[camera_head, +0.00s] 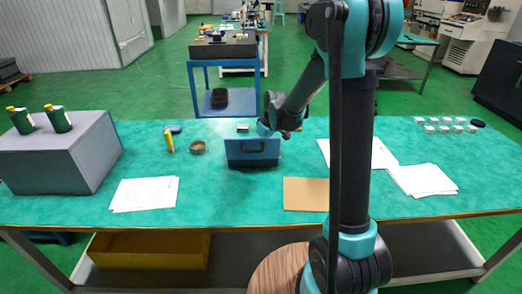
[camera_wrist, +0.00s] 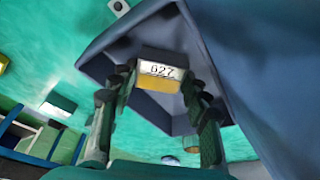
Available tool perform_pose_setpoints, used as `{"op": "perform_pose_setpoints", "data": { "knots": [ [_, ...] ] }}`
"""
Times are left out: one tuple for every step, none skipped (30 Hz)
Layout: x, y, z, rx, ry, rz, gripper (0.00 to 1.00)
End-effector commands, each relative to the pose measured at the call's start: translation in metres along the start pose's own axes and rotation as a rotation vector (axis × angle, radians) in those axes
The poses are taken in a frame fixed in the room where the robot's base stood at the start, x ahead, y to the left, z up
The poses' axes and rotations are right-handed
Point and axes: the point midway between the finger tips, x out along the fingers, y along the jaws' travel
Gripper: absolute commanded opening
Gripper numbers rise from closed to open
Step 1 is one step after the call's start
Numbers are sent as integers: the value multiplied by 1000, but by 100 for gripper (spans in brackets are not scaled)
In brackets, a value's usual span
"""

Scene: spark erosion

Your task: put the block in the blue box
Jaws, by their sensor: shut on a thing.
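The block (camera_wrist: 158,71), white with a "627" label and yellow below, sits between the two fingertips of my gripper (camera_wrist: 157,80) in the wrist view. My gripper is shut on it. The blue box (camera_head: 252,152) stands mid-table in the head view, with a dark handle on its front. In the wrist view the blue-grey box (camera_wrist: 262,70) fills the right, and its dark hollow shows behind the block. My gripper (camera_head: 268,127) is at the box's back edge in the head view; its fingertips and the block are hidden there. I cannot tell how deep the block is.
A small block (camera_head: 243,127) lies behind the box. A grey case (camera_head: 60,160) with two green bottles is far left. Papers (camera_head: 145,194) and a brown card (camera_head: 306,194) lie in front.

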Motion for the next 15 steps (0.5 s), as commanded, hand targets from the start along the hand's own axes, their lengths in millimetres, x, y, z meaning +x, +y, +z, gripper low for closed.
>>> {"op": "perform_pose_setpoints", "data": {
  "knots": [
    [1,0,0,0,0,0,0],
    [1,0,0,0,0,0,0],
    [1,0,0,0,0,0,0],
    [1,0,0,0,0,0,0],
    [1,0,0,0,0,0,0],
    [1,0,0,0,0,0,0],
    [1,0,0,0,0,0,0],
    [1,0,0,0,0,0,0],
    [2,0,0,0,0,0,0],
    [3,0,0,0,0,0,0],
    [3,0,1,0,0,0,0],
    [3,0,1,0,0,0,50],
    [3,0,1,0,0,0,54],
    [3,0,1,0,0,0,58],
    [3,0,1,0,0,0,63]
  ]
}}
